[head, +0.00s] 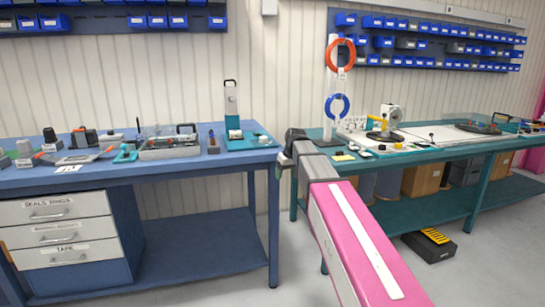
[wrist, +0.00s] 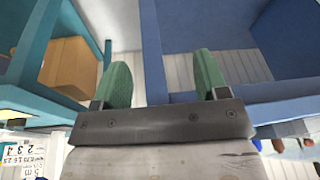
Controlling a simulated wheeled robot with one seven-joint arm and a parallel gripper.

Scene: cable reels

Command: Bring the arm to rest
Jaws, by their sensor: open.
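My arm (head: 350,235) shows in the head view as a pink link with a white stripe, reaching from the lower right up to dark grey joints (head: 305,158) in front of the gap between two benches. In the wrist view my gripper (wrist: 162,82) has two green fingers set wide apart. It is open, with nothing between the fingers. The floor, a pale wall and bench parts show beyond the fingers, and I see no contact with them.
A blue bench (head: 195,170) with drawers and tools stands left. A teal bench (head: 455,150) stands right, with a stand holding an orange ring (head: 340,52) and a blue ring (head: 337,106). Blue bins (head: 385,22) line the wall.

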